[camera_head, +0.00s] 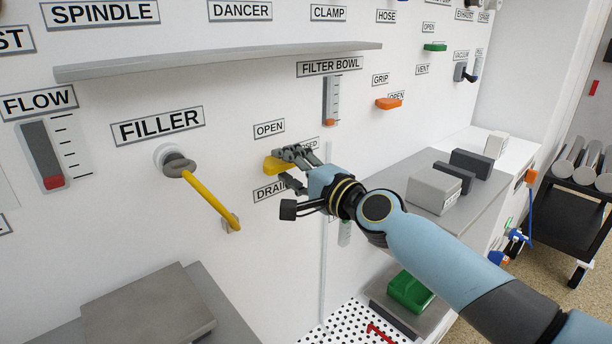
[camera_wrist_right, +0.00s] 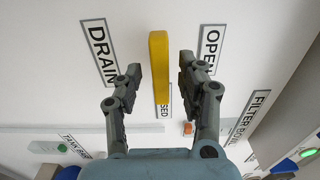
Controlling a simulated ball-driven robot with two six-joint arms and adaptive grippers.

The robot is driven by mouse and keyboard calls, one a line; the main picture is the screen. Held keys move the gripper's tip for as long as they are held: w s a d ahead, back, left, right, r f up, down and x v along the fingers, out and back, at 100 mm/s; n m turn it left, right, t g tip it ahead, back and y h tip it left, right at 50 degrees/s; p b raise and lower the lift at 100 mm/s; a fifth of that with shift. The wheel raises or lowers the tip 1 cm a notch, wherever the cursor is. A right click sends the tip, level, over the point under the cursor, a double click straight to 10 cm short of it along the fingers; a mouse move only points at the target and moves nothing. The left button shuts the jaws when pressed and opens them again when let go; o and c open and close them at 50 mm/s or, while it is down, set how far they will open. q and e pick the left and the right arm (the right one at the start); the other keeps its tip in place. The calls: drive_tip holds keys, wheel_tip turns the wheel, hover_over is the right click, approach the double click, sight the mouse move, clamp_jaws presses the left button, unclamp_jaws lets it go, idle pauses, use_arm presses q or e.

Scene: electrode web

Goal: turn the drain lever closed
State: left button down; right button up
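The yellow drain lever (camera_head: 271,166) is on the white wall panel, below the OPEN label (camera_head: 269,128) and above the DRAIN label (camera_head: 270,189). My right gripper (camera_head: 284,166) is at it, open, and hides part of the lever and of the CLOSED label. In the right wrist view the lever (camera_wrist_right: 159,62) lies between the two fingertips (camera_wrist_right: 160,66), with a visible gap on each side. Its lower end there overlaps the partly hidden CLOSED label (camera_wrist_right: 163,112). My left gripper is not in view.
A yellow filler handle (camera_head: 210,198) sticks out left of the lever. A grey shelf (camera_head: 220,61) runs above. An orange grip lever (camera_head: 389,103) is at the upper right.

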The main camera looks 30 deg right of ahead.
drive_tip(key=s+d, duration=0.1)
drive_tip(key=s, duration=1)
drive_tip(key=shift+d, duration=0.25)
drive_tip(key=s+d+f+n+g+h, duration=0.1)
drive_tip(key=s+f+n+g, duration=0.2)
drive_tip(key=f, duration=0.8)
drive_tip(key=s+d+f+g+h, duration=0.15)
drive_tip(key=s+f, duration=0.35)
drive_tip(key=f, duration=0.6)
drive_tip(key=s+f+n+g, duration=0.2)
drive_tip(key=s+f+g, duration=0.15)
drive_tip(key=f, duration=0.85)
drive_tip(key=s+f+n+g, duration=0.3)
drive_tip(key=s+f, duration=0.3)
drive_tip(key=s, duration=0.5)
drive_tip(key=s+a+f+n+g, duration=0.1)
drive_tip(key=s+f+n+g, duration=0.2)
drive_tip(key=s, duration=0.8)
drive_tip(key=s+a+f+n+g, duration=0.1)
drive_tip(key=s+f+n+g, duration=0.2)
drive_tip(key=s+f+n, duration=0.3)
drive_tip(key=s+f+h, duration=0.1)
drive_tip(key=s+f, duration=0.1)
drive_tip(key=s, duration=0.3)
drive_tip(key=shift+s+f, duration=0.25)
drive_tip(key=shift+f, duration=0.05)
